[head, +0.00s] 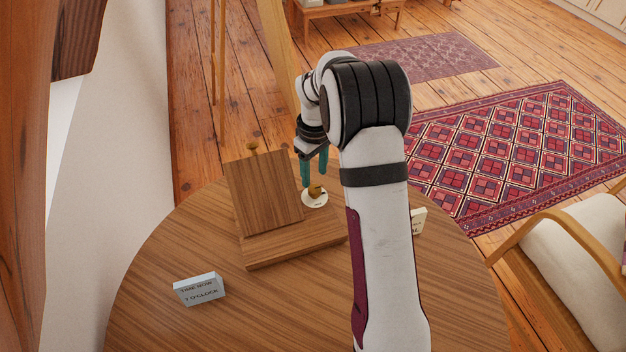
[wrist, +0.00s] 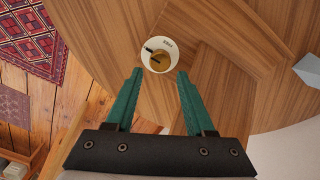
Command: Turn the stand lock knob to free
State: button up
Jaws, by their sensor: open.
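The wooden stand (head: 268,200) sits on the round table, with a tilted panel on a flat base. The lock knob (head: 316,191) is a small brass-brown knob on a white round dial at the right of the panel. In the wrist view the knob (wrist: 159,61) shows from above, with a dark pointer towards the upper left and small lettering on the dial (wrist: 171,48), too small to read surely. My gripper (head: 314,182) is above the dial, pointing down. In the wrist view its green fingers (wrist: 158,75) are apart, with the knob just beyond the tips, between their lines.
Another small lettered block (head: 418,220) is right of my arm, partly hidden. The round table (head: 440,300) has bare wood in front. A chair (head: 575,255) is at right.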

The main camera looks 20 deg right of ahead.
aim_at(314, 188)
notch_tip(314, 188, down, 5)
jog(key=shift+f, duration=0.1)
grip_shut()
dwell(0.3)
